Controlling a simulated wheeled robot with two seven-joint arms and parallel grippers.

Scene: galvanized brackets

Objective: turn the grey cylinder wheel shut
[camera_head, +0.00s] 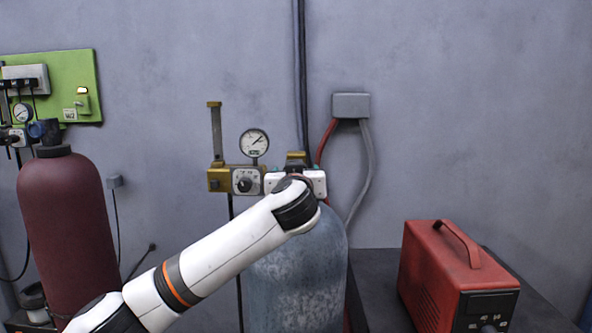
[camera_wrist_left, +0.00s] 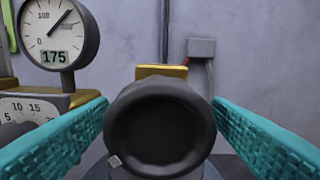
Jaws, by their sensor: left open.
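The grey cylinder (camera_head: 300,275) stands upright against the wall in the head view, with a gauge and brass fittings at its top. My left arm crosses in front of it, and my left gripper (camera_head: 296,183) is at the valve, hiding the wheel there. In the left wrist view the wheel (camera_wrist_left: 160,128) is a dark round knob seen face on, with a small light mark at its lower left. The teal fingers of my left gripper (camera_wrist_left: 160,101) are open, one on each side of the wheel. I cannot tell whether they touch it.
A pressure gauge (camera_head: 254,142) reading 175 in the left wrist view and a brass regulator (camera_head: 220,180) sit left of the valve. A maroon cylinder (camera_head: 68,230) stands at the left. A red machine (camera_head: 450,275) is on the dark bench at right. A grey box (camera_head: 351,105) is on the wall.

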